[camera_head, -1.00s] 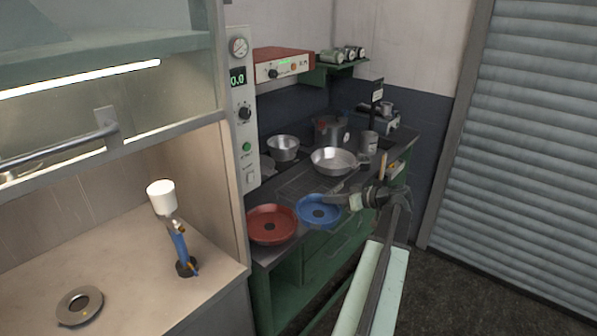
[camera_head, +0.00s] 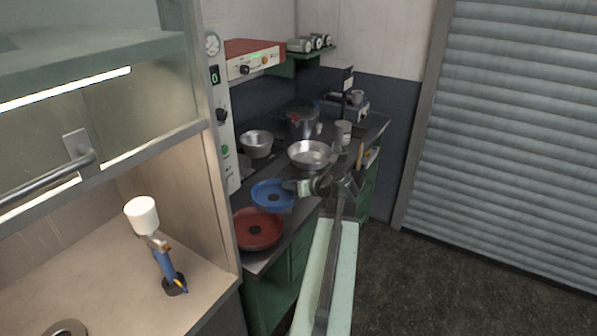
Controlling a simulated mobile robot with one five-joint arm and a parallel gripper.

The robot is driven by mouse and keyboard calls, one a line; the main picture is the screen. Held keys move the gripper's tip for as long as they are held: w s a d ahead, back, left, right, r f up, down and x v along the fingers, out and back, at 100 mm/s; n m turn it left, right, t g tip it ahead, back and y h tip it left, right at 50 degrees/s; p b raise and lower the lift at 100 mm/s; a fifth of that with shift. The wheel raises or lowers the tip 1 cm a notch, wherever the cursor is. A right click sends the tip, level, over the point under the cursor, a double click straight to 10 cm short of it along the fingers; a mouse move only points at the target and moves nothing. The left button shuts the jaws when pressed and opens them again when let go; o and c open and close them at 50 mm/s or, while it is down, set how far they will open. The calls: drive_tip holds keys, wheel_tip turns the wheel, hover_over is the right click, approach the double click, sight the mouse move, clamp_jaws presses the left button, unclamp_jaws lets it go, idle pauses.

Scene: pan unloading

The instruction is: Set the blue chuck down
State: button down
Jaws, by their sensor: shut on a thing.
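The blue chuck (camera_head: 266,204) is a round, shallow blue disc with a dark centre hole, over the left part of the dark workbench (camera_head: 278,238). My gripper (camera_head: 294,186) reaches in from the right and is shut on the chuck's right rim. The chuck looks roughly level. I cannot tell whether its underside touches the bench top. A red chuck (camera_head: 270,238) of similar shape lies just in front of it, near the bench's front left corner. In the picture the blue rim comes very close to the red rim.
A shallow metal pan (camera_head: 312,154), a metal bowl (camera_head: 256,143) and a dark pot (camera_head: 300,122) stand farther back. A metal cup (camera_head: 343,132) is at the right. A control panel (camera_head: 222,130) rises at the left. A spray gun (camera_head: 163,262) stands in the nearer booth.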

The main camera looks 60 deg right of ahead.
drive_tip(key=b, duration=0.2)
hover_over(300, 172)
drive_tip(key=s+a, duration=0.3)
drive_tip(key=a, duration=0.2)
drive_tip(key=shift+a+f, duration=0.15)
drive_tip(key=shift+f, duration=0.55)
drive_tip(key=f+b, duration=0.3)
drive_tip(key=f, duration=0.1)
drive_tip(key=shift+d+b, duration=0.3)
drive_tip(key=shift+d, duration=0.05)
drive_tip(key=shift+r, duration=0.2)
drive_tip(key=c, duration=1.9)
unclamp_jaws()
drive_tip(key=shift+f, duration=0.15)
drive_tip(key=o, duration=0.4)
